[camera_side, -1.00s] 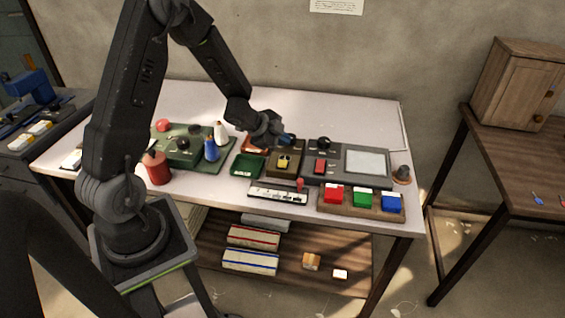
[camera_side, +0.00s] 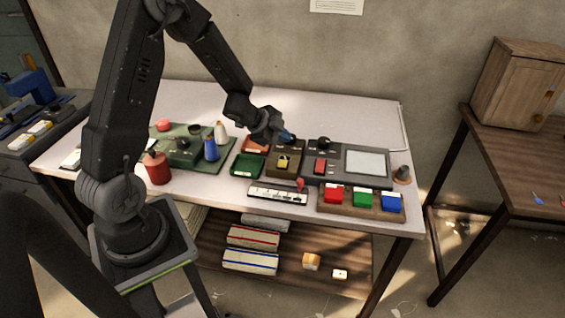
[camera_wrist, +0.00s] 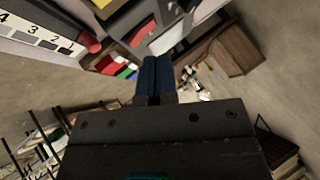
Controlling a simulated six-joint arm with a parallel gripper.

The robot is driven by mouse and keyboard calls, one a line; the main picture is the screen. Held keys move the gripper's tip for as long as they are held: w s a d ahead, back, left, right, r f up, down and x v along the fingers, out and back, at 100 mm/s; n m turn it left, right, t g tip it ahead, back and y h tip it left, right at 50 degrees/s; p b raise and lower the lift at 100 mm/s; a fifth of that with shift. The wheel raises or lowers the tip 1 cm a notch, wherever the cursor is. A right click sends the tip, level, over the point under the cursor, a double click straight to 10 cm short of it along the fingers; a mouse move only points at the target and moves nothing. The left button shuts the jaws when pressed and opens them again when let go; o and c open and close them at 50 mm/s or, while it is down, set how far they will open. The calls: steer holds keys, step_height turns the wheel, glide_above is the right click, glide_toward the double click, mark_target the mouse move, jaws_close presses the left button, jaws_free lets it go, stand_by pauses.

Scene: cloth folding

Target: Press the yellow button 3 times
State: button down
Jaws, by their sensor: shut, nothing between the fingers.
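The yellow button (camera_side: 283,161) sits on a dark olive box in the middle of the white table. In the wrist view, a yellow patch (camera_wrist: 103,4) at the top edge appears to be this button, cut off by the frame. My gripper (camera_side: 289,138) is above and slightly behind the button in the side view, apart from it. Its blue fingers are closed together with nothing between them, and they also show in the wrist view (camera_wrist: 153,68).
A grey panel with a red button (camera_side: 320,166) and pale screen (camera_side: 367,162) stands right of the box. A green tray (camera_side: 248,166) and bottles are left. The table's back is clear.

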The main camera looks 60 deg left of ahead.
mark_target(283, 163)
step_height(283, 163, up, 3)
steer(key=shift+f, duration=0.15)
steer(key=shift+f, duration=0.1)
steer(key=shift+f, duration=4.35)
steer(key=shift+f, duration=0.1)
steer(key=shift+f, duration=0.3)
steer(key=shift+f, duration=0.5)
steer(key=shift+r, duration=0.9)
